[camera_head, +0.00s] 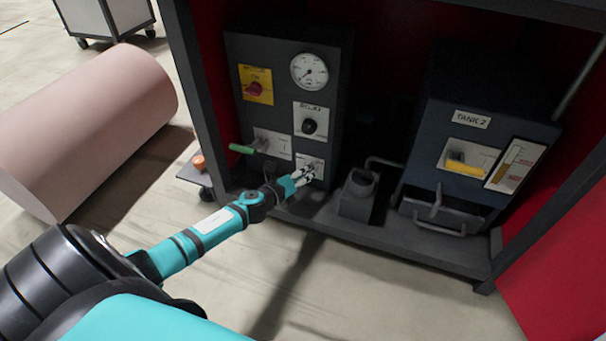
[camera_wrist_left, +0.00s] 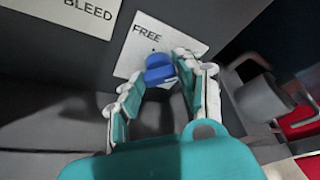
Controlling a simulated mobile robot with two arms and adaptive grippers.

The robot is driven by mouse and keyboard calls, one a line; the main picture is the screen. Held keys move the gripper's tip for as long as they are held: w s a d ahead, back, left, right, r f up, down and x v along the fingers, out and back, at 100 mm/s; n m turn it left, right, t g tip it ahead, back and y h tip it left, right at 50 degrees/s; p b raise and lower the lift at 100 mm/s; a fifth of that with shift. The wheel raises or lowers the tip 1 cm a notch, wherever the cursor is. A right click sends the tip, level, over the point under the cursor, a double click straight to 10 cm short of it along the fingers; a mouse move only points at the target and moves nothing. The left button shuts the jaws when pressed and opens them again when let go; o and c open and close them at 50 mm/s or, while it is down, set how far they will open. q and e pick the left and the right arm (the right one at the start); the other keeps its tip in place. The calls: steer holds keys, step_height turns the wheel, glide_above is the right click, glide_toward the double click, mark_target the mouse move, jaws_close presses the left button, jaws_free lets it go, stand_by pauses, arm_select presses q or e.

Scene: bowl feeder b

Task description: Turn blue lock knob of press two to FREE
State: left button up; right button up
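The blue lock knob (camera_wrist_left: 160,68) sits on a white plate (camera_wrist_left: 150,38) marked FREE at its upper left, in the left wrist view. My left gripper (camera_wrist_left: 160,82) reaches in with one finger on each side of the knob. The right finger is very close to it or touching; a firm hold cannot be made out. In the head view my left gripper (camera_head: 309,170) is at the lowest plate of the dark press panel (camera_head: 235,60), and it hides the knob there. My right gripper is in neither view.
The panel also carries a gauge (camera_head: 309,71), a black knob (camera_head: 309,126), a red knob (camera_head: 255,89) on yellow and a green-handled lever (camera_head: 243,149). A grey spout-like block (camera_head: 357,195) stands close right of the gripper. A TANK 2 unit (camera_head: 540,125) is farther right.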

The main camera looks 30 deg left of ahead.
arm_select(q)
steer(key=c, duration=0.4)
steer(key=shift+c, duration=0.2)
